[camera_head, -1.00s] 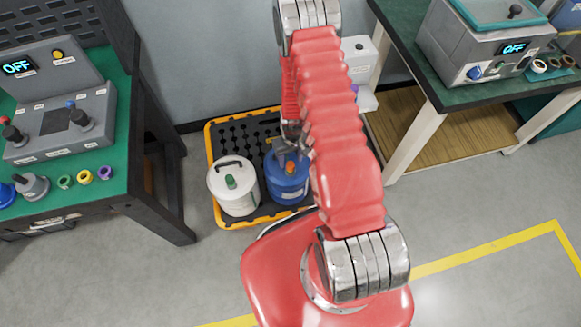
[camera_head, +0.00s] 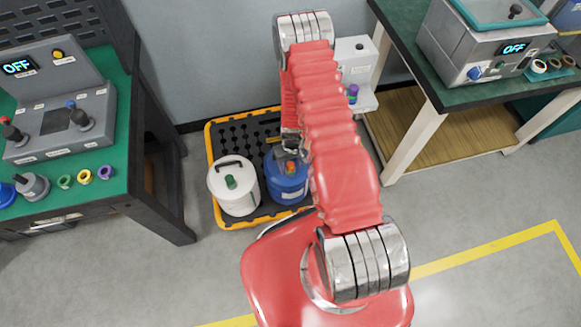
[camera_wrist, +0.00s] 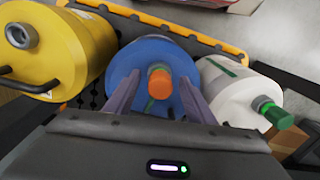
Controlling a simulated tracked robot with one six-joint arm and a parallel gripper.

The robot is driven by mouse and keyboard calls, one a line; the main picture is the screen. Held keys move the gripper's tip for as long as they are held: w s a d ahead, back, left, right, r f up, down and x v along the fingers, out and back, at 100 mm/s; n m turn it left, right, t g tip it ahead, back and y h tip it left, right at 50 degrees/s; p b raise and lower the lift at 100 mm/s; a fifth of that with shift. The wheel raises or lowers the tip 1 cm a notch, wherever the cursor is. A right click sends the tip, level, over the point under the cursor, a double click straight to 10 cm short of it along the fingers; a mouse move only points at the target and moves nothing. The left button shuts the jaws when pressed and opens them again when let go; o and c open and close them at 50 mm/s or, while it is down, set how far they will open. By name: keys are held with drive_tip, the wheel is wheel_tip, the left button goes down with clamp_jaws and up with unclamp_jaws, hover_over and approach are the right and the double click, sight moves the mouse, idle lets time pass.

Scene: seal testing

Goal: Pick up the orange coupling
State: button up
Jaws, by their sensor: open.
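The orange coupling (camera_wrist: 160,84) stands on top of the blue canister (camera_wrist: 150,52) in the wrist view. It also shows small in the head view (camera_head: 291,168), on the blue canister (camera_head: 289,190). My gripper (camera_wrist: 157,92) is open, with one finger on each side of the coupling in the wrist view. Whether the fingers are level with the coupling or above it is hard to tell. In the head view my arm hides part of the gripper, which is over the blue canister.
A white canister with a green coupling (camera_head: 230,182) stands left of the blue one, and a yellow canister (camera_wrist: 60,45) shows in the wrist view. They stand on a black, yellow-edged pallet (camera_head: 212,160). A green-topped workbench (camera_head: 120,150) is left; another table (camera_head: 450,98) is right.

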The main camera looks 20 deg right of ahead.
sight(291, 164)
drive_tip(key=shift+c, duration=0.3)
drive_tip(key=c, duration=1.1)
drive_tip(key=shift+r, duration=5)
